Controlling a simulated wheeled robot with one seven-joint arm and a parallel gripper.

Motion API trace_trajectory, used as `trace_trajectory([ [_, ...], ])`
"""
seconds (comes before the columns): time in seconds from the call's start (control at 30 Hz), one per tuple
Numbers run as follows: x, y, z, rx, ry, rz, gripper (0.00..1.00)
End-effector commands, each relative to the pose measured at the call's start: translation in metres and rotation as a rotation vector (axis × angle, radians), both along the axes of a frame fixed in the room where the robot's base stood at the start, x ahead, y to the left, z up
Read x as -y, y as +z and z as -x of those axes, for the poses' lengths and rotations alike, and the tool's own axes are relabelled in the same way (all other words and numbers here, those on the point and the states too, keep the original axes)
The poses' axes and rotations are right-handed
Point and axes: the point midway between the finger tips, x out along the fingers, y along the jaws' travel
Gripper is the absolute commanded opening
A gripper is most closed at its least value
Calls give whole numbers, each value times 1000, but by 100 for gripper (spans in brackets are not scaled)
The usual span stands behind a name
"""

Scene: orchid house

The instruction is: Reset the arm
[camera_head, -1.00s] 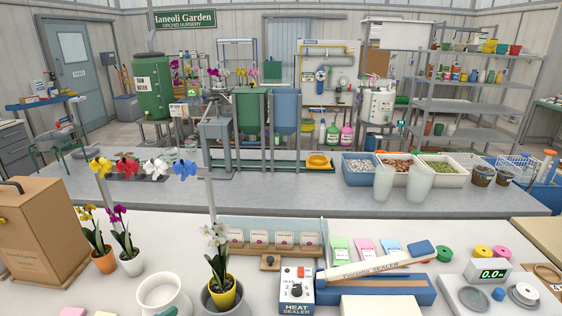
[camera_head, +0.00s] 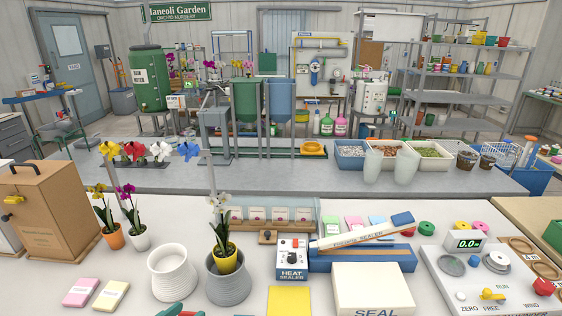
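A white orchid in a yellow pot (camera_head: 226,260) sits inside a grey ribbed pot (camera_head: 228,287). An empty white ribbed pot (camera_head: 172,273) stands to its left.
A brown cardboard carrier (camera_head: 50,208) and two potted orchids, in an orange pot (camera_head: 114,240) and a white pot (camera_head: 138,238), stand at the left. A white SEAL plate (camera_head: 373,288) and a scale-like winder (camera_head: 490,275) fill the right.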

Motion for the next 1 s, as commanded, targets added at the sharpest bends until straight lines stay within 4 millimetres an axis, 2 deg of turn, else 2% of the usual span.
trace_trajectory([
  [0.27, 14, -39, -11, -26, 84, 77, 39],
  [0.37, 22, -60, -15, -40, 131, 110, 39],
  [0.57, 40, -116, -13, -71, 256, 167, 39],
  [0.77, 60, -167, 4, -91, 369, 183, 39],
  [1.0, 83, -215, 43, -92, 472, 157, 39],
])
